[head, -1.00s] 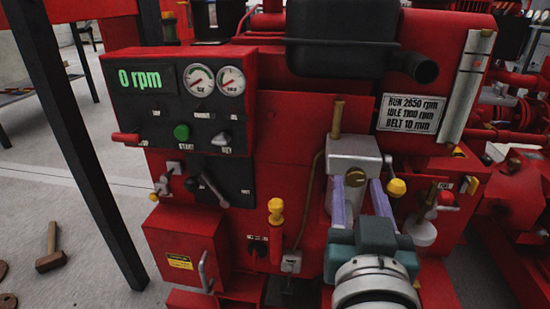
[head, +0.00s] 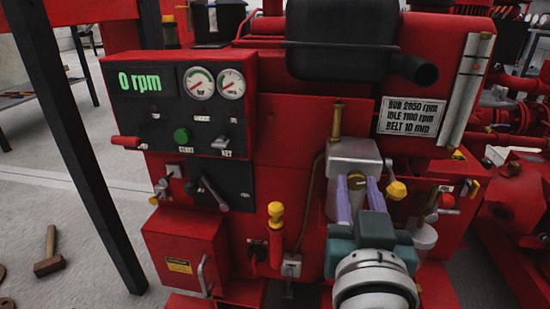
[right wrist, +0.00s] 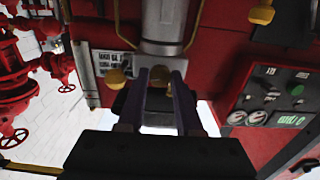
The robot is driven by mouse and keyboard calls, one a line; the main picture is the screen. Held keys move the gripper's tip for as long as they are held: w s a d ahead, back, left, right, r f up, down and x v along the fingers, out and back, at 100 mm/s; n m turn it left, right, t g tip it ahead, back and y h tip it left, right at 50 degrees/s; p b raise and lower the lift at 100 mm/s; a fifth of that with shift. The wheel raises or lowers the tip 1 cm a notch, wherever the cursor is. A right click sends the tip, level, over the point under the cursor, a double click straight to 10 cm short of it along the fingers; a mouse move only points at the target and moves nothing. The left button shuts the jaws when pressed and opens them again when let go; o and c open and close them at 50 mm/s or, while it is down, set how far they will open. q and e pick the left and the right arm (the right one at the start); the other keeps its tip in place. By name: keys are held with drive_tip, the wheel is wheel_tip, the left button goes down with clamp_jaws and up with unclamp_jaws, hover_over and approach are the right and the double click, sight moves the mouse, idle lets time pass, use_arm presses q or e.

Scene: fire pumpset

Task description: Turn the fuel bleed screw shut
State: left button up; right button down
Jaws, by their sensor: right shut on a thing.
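The fuel bleed screw appears to be the brass knob (head: 357,181) on the front of a silver housing (head: 352,153). It also shows in the right wrist view (right wrist: 160,74), between the fingertips. My right gripper (head: 358,190) reaches up from below, its two pale purple fingers on either side of the knob. It is shut on the knob. The contact surfaces are partly hidden by the fingers. My left gripper is not in view.
A yellow knob (head: 397,191) sits close to the right of the fingers. A yellow-topped handle (head: 276,212) stands to the left. The control panel (head: 184,104) reads 0 rpm. A red box (head: 180,250) projects at lower left. A mallet (head: 50,262) lies on the floor.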

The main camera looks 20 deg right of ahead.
drive_tip(key=shift+m, duration=0.3)
drive_tip(key=m+p, duration=0.1)
drive_tip(key=m, duration=0.2)
drive_tip(key=shift+m, duration=0.3)
drive_tip(key=m, duration=1)
drive_tip(key=shift+m, duration=0.4)
drive_tip(key=m+b, duration=0.1)
drive_tip(key=m, duration=0.4)
drive_tip(key=c, duration=0.8)
unclamp_jaws()
drive_tip(key=shift+c, duration=0.2)
drive_tip(key=shift+a, duration=0.1)
